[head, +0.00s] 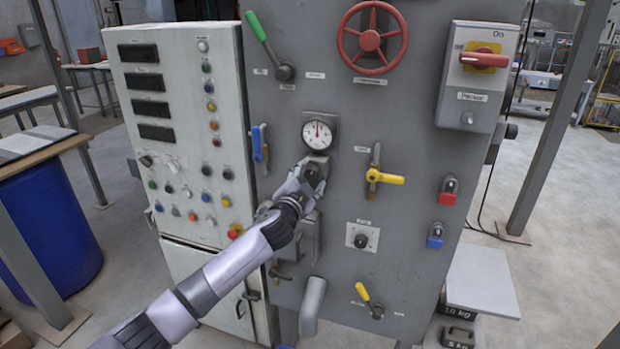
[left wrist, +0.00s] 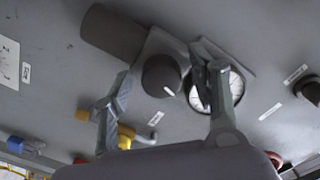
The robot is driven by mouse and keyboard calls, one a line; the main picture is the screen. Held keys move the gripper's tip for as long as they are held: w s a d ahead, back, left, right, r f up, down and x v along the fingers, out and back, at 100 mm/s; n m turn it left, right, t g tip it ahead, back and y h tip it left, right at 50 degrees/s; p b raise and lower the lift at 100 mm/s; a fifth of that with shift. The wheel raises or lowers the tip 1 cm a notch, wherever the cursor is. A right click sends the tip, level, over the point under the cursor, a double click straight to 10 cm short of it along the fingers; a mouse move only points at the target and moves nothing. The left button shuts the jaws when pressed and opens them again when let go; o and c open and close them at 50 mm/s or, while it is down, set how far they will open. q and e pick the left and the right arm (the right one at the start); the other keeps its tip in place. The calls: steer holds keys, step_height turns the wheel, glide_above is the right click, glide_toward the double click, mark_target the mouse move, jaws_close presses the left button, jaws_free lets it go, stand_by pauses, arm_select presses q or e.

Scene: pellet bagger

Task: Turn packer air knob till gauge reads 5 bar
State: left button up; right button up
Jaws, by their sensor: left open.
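The round white gauge (head: 318,133) sits on the grey panel, its needle pointing roughly straight up; the numbers are too small to read. In the left wrist view the gauge (left wrist: 236,86) is partly behind a finger. The dark air knob (left wrist: 161,76) with a white mark is on a grey plate beside the gauge. My left gripper (head: 314,176) is just below the gauge in the head view and hides most of the knob. In the left wrist view its open fingers (left wrist: 166,78) stand on either side of the knob; I cannot tell whether they touch it. My right gripper is not in view.
A blue handle (head: 259,143) is left of the gauge and a yellow valve handle (head: 385,177) is right of it. A black knob (head: 361,241) sits lower right. A red handwheel (head: 371,40) is above. A control cabinet (head: 180,130) stands at the left.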

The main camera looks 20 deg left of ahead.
arm_select(q)
steer(key=s, duration=1.2)
steer(key=shift+a, duration=0.25)
steer(key=s+a+f+n+g+y+b, duration=0.1)
steer(key=a+f+g, duration=0.15)
steer(key=f, duration=1.15)
steer(key=s+a+f+n+g, duration=0.1)
steer(key=s+a+f+g, duration=0.15)
steer(key=f, duration=1.05)
steer(key=s+f+n+g, duration=0.1)
steer(key=s+f, duration=0.3)
steer(key=f, duration=0.3)
steer(key=s+f+g+b, duration=0.15)
steer(key=s+f, duration=0.25)
steer(key=f, duration=0.4)
steer(key=s+f+n+g, duration=0.1)
steer(key=s+f+g, duration=0.1)
steer(key=s+f, duration=0.35)
steer(key=s+d+f+n+g, duration=0.15)
steer(key=s+f+g, duration=0.25)
steer(key=s+f, duration=1.45)
steer(key=s+d+f+g, duration=0.1)
steer(key=s+f, duration=0.1)
steer(key=s, duration=0.9)
steer(key=s+d+f+n+g+b, duration=0.1)
steer(key=s+d+f+g, duration=0.1)
steer(key=s, duration=0.9)
steer(key=shift+s+f, duration=0.35)
steer(key=shift+f, duration=0.35)
